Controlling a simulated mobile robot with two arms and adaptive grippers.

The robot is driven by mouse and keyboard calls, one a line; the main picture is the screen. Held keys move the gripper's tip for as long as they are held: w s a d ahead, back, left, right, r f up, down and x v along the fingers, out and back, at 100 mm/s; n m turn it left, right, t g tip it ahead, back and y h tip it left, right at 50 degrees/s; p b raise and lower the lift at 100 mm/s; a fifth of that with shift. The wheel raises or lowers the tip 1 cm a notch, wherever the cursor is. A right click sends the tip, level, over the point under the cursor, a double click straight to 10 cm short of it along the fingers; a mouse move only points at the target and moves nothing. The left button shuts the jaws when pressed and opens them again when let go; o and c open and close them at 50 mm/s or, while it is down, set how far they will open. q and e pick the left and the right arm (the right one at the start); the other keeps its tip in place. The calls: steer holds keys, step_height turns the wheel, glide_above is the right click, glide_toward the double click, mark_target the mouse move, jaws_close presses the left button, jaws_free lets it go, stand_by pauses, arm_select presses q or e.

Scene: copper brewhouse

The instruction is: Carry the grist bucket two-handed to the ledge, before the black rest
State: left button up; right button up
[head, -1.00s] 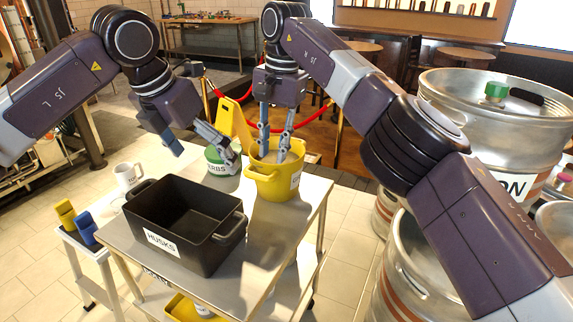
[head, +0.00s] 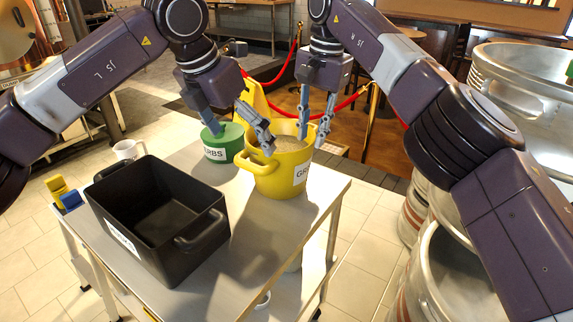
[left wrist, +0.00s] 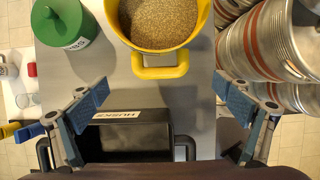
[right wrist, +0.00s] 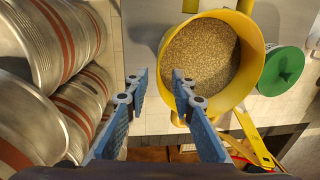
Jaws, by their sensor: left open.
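The yellow grist bucket (head: 279,182) stands upright on the metal cart, filled with grain (left wrist: 160,22). My left gripper (head: 243,141) is wide open at the bucket's near-left side. In the left wrist view, the bucket's near handle (left wrist: 160,72) lies ahead between its spread fingers, apart from them. My right gripper (head: 312,138) is above the bucket's far-right rim with its fingers apart. In the right wrist view, one finger overlaps the bucket opening and the other is outside the rim (right wrist: 171,113); contact cannot be told. I cannot identify the ledge or the black rest.
A black husks bin (head: 150,245) takes up the cart's near part. A green labelled tub (head: 222,146) stands left of the bucket, and a white mug (head: 127,149) beyond the bin. Steel kegs (head: 465,260) stand at the right. A red rope barrier (head: 345,104) is behind.

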mark_target(281, 160)
steer(key=shift+w+d+f, duration=0.15)
steer(key=shift+w+f, duration=0.05)
steer(key=shift+f, duration=0.4)
arm_select(q)
steer(key=shift+w+d+f+b, duration=0.35)
steer(key=shift+w+f, duration=0.1)
steer(key=shift+f, duration=0.25)
steer(key=x, duration=0.7)
steer(key=shift+f, duration=0.35)
arm_select(e)
steer(key=shift+w+a+f, duration=0.1)
steer(key=shift+w+f, duration=0.05)
steer(key=shift+f, duration=1.15)
steer(key=shift+w+a+f, duration=0.1)
steer(key=shift+f, duration=1.2)
steer(key=shift+w+a+f, duration=0.1)
steer(key=shift+w+f, duration=0.05)
steer(key=shift+f, duration=1.15)
arm_select(q)
steer(key=shift+c, duration=0.2)
arm_select(e)
steer(key=shift+c, duration=0.2)
